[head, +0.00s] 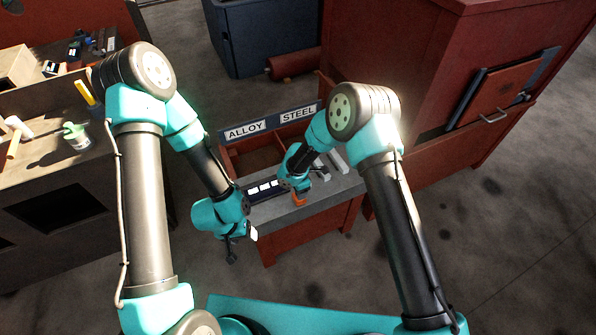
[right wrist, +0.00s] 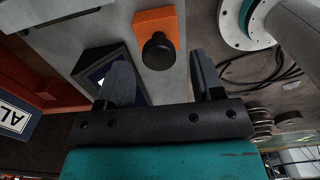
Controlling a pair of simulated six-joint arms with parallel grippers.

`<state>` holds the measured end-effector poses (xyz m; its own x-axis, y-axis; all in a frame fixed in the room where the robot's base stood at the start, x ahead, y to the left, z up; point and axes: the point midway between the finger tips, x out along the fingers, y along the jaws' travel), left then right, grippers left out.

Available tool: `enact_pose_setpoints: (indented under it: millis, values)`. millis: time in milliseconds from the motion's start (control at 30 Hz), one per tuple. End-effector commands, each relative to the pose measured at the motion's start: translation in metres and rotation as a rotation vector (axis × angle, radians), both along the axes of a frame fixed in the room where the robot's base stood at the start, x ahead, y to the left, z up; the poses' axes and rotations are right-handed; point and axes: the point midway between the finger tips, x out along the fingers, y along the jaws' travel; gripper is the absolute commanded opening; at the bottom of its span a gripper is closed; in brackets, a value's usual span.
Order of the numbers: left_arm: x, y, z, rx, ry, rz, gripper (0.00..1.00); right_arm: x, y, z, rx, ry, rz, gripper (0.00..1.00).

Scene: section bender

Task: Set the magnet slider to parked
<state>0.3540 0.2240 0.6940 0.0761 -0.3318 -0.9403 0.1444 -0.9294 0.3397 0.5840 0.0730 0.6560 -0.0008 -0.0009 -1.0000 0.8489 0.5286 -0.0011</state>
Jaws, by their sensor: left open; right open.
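An orange block (right wrist: 155,22) with a round black knob (right wrist: 158,52) is in the right wrist view; it looks like the magnet slider. In the head view the orange piece (head: 298,199) shows on the grey bench top, partly hidden by my right arm. My right gripper (right wrist: 160,75) is open, its two dark fingers on either side of the knob in the picture. I cannot tell whether they touch it, and no grip shows. My left gripper (head: 242,246) is open and empty, low at the bench's front left corner.
A dark strip with white labels (head: 264,188) lies left of the orange piece. Behind are red bins under ALLOY (head: 245,130) and STEEL (head: 298,115) signs. A large red cabinet (head: 440,60) stands right, a wooden workbench (head: 40,180) left. Floor is clear at front right.

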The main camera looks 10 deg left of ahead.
Motion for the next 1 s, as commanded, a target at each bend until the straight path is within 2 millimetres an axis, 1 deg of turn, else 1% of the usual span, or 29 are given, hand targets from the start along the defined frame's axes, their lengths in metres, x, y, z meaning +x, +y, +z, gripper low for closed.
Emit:
enact_pose_setpoints:
  millis: [167,700,800,900,1000]
  values:
    - [0.0,0.0,0.0,0.0,0.0,0.0,0.61,0.001,0.001,0.029,0.003,-0.004,-0.002,0.61]
    - [0.0,0.0,0.0,0.0,0.0,0.0,0.61,0.0,0.001,0.132,0.003,-0.003,0.0,0.61]
    - [0.0,0.0,0.0,0.0,0.0,0.0,0.61,0.0,0.001,0.147,0.002,-0.002,0.001,0.61]
    - [0.0,0.0,0.0,0.0,0.0,0.0,0.61,0.0,0.001,0.157,0.002,-0.002,0.0,0.61]
    - [0.0,0.0,0.0,0.0,0.0,0.0,0.61,0.0,0.001,0.162,0.002,-0.001,0.0,0.61]
